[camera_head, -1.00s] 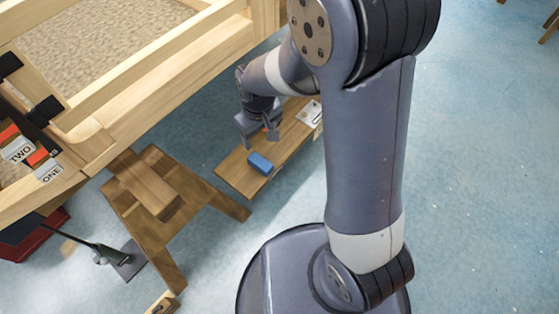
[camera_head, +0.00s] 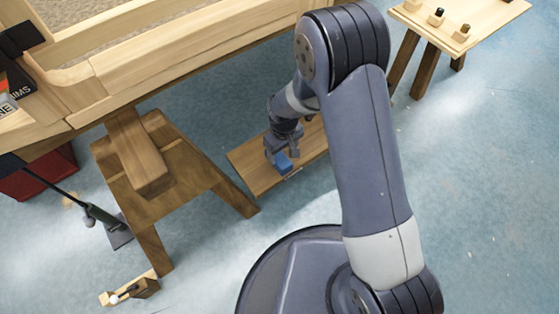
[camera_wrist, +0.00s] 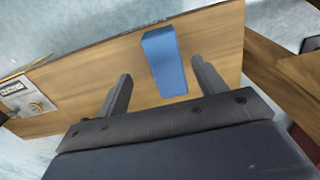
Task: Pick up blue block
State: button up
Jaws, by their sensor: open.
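The blue block (camera_head: 282,162) lies on a low wooden board near the floor. In the wrist view the blue block (camera_wrist: 164,62) shows as a long box on the board, ahead of my gripper and nearer its right finger. My gripper (camera_wrist: 162,82) is open, with its two fingers apart and nothing held between them. In the head view my gripper (camera_head: 281,153) is right over or beside the block and hides part of it. I cannot tell whether a finger touches the block.
The low wooden board (camera_head: 250,172) carries a pale labelled card (camera_wrist: 25,93) at its left in the wrist view. A wooden trestle (camera_head: 172,190) stands to the left, under a large wooden frame (camera_head: 190,50). A small table (camera_head: 478,18) is at the upper right.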

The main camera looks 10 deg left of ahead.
aim_at(282, 161)
jog(key=f+b, duration=0.1)
jog(key=f, duration=0.1)
jog(key=f+b, duration=0.1)
jog(key=f, duration=0.2)
jog(key=shift+s+f+b, duration=0.35)
jog(key=shift+b, duration=0.05)
jog(key=shift+r, duration=0.1)
jog(key=shift+c, duration=0.3)
